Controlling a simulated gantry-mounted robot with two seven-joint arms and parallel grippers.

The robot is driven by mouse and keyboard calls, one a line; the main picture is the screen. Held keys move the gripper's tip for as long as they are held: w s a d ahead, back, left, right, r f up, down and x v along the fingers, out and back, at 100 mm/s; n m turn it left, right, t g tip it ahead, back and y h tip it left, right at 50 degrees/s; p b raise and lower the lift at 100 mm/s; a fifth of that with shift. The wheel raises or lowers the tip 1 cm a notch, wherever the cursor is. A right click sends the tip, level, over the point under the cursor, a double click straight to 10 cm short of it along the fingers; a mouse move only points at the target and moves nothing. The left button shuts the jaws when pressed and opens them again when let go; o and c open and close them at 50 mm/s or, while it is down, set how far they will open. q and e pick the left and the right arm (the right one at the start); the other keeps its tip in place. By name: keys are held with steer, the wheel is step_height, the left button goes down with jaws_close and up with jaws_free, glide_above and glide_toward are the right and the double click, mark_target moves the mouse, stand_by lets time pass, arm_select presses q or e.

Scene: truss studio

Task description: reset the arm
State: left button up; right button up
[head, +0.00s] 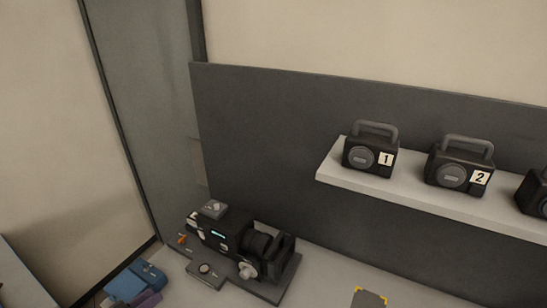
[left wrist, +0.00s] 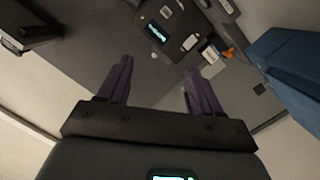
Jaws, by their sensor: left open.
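My left gripper (left wrist: 158,70) shows in the left wrist view with its two dark purple fingers spread apart. Nothing is between the fingers. Beyond the fingertips is part of a black machine with a small lit display (left wrist: 156,33). The same black machine (head: 226,236) stands on the bench in the head view, with a drum-like part at its right. My right gripper is not in view.
A white shelf (head: 400,190) holds black radio-like cases labelled 1 (head: 359,158) and 2 (head: 452,175). A yellow-cornered dark patch (head: 369,298) marks the bench.

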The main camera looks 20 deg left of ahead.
arm_select(q)
steer(key=s+d+f+m+g+y, duration=0.1)
steer(key=s+d+m+g+y, duration=0.15)
steer(key=d, duration=0.35)
steer(key=s+d+f+m+g+y, duration=0.1)
steer(key=d+f+m+g+y, duration=0.2)
steer(key=d, duration=0.4)
steer(key=s+d+r+m+g+y, duration=0.1)
steer(key=s+d+r+m+g, duration=0.2)
steer(key=s, duration=0.4)
steer(key=s+d+r+g+y, duration=0.25)
steer(key=s+d+r, duration=0.2)
steer(key=s, duration=0.35)
steer(key=d+f+n+g+h, duration=0.1)
steer(key=d+n+h, duration=0.25)
steer(key=d, duration=0.55)
step_height(320, 180, up, 12)
steer(key=p, duration=1.2)
steer(key=shift+w+d+h, duration=0.1)
steer(key=shift+h, duration=0.15)
